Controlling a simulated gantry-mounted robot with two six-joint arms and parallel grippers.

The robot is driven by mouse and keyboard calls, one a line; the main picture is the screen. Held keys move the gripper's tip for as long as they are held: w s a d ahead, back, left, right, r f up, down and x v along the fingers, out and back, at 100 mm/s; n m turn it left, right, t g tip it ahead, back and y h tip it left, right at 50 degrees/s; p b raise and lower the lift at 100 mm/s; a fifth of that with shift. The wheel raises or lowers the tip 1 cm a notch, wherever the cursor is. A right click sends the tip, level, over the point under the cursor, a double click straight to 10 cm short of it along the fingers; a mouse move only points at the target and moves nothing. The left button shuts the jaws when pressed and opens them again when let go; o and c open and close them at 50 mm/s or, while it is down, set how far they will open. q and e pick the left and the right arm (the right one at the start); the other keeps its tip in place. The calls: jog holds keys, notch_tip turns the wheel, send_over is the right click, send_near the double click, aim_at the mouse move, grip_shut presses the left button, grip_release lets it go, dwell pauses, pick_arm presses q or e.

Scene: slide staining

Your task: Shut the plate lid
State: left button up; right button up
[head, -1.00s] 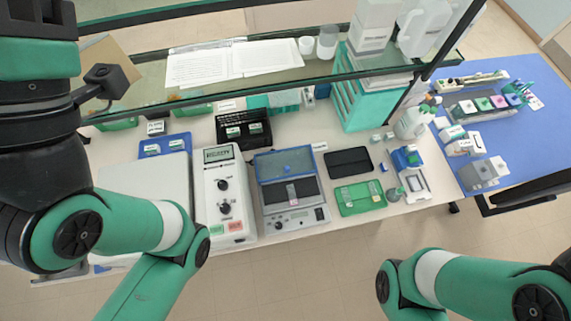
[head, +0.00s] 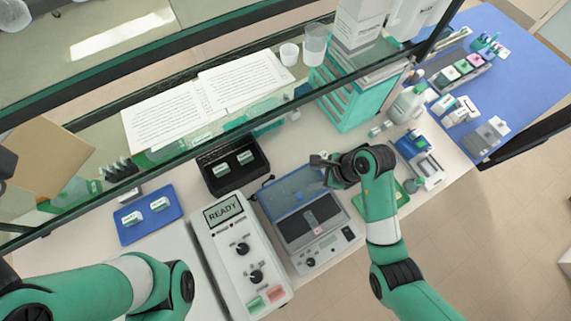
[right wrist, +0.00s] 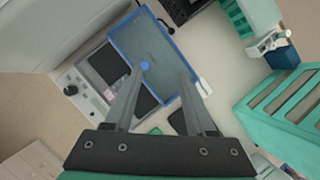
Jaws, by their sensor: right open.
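The slide-warming plate is a grey box (head: 336,250) with a dark top, dials on its front and a blue-framed clear lid (head: 290,190). The lid stands open, raised at the back of the box. A slide with a pink label (head: 319,230) lies on the dark top. My right gripper (head: 321,160) is at the lid's upper right corner in the head view. In the right wrist view its two fingers (right wrist: 164,72) are spread, with the lid (right wrist: 150,45) beyond them. I cannot tell whether they touch it. My left gripper is outside the head view.
A white device reading READY (head: 222,213) stands close left of the plate. A black tray (head: 235,180) with labelled pieces is behind it. A green rack (head: 345,100) and a glass shelf edge (head: 200,150) are behind the plate. A green mat (head: 402,193) lies right, partly hidden by my right arm.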

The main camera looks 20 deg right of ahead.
jog(key=g+b, duration=0.1)
send_near(300, 196)
notch_tip(300, 196, up, 2)
jog(key=shift+m, duration=0.3)
jog(key=b+x, duration=0.1)
jog(key=x, duration=0.2)
jog(key=b+x, duration=0.1)
jog(key=x, duration=0.3)
jog(key=b+x, duration=0.1)
jog(key=x, duration=0.2)
jog(key=shift+s+d+f, duration=0.15)
jog(key=shift+d+f, duration=0.05)
jog(key=shift+f, duration=0.1)
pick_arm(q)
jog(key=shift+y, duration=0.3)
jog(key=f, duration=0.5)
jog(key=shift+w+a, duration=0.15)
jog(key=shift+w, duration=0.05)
pick_arm(e)
grip_shut()
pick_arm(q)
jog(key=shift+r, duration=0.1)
